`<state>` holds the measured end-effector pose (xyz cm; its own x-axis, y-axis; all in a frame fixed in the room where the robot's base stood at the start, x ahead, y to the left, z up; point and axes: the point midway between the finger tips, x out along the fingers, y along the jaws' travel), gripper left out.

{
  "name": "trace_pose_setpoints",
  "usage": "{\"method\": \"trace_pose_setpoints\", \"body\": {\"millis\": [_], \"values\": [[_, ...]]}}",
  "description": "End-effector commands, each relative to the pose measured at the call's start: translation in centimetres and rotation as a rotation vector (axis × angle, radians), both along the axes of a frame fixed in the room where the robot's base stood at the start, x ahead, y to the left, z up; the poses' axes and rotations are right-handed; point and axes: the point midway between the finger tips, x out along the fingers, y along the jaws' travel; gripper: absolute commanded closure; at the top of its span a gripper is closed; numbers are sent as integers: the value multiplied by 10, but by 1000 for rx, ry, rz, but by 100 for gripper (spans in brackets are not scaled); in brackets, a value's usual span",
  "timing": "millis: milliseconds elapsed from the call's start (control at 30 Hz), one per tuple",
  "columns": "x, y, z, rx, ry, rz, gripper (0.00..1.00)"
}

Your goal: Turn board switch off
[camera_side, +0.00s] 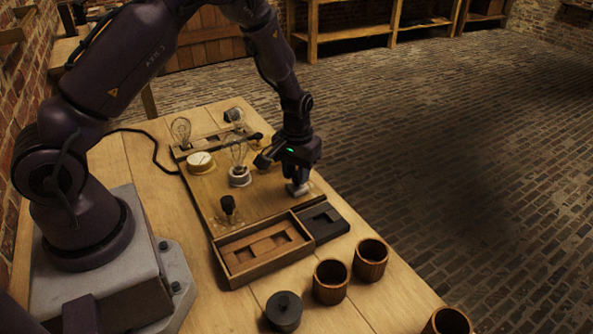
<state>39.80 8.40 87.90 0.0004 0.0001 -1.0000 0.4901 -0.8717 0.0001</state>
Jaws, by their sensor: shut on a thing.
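The wooden board (262,205) lies on the table with several fittings on it. My gripper (297,188) points down at the board's right edge. It is shut on a small pale fitting there, apparently the board switch, mostly hidden by the fingers; its setting cannot be told. A black-knobbed part (228,205) stands near the board's front left. A clear bulb (239,158) stands upright in a white socket (240,178) left of my gripper; I see no clear glow in it. A round white dial (200,161) sits at the board's left.
A wooden tray (232,271) and a dark tray (333,228) adjoin the board's front. Wooden cups (330,281) (370,259) (448,321) and a dark lidded jar (284,311) stand in front. A loose bulb (181,130) is at the back left, near a black cable (150,136).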

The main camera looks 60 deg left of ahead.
Motion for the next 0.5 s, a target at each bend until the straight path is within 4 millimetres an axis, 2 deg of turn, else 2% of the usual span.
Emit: {"method": "trace_pose_setpoints", "body": {"millis": [500], "values": [[0,0,1,-1,1,95,97]]}}
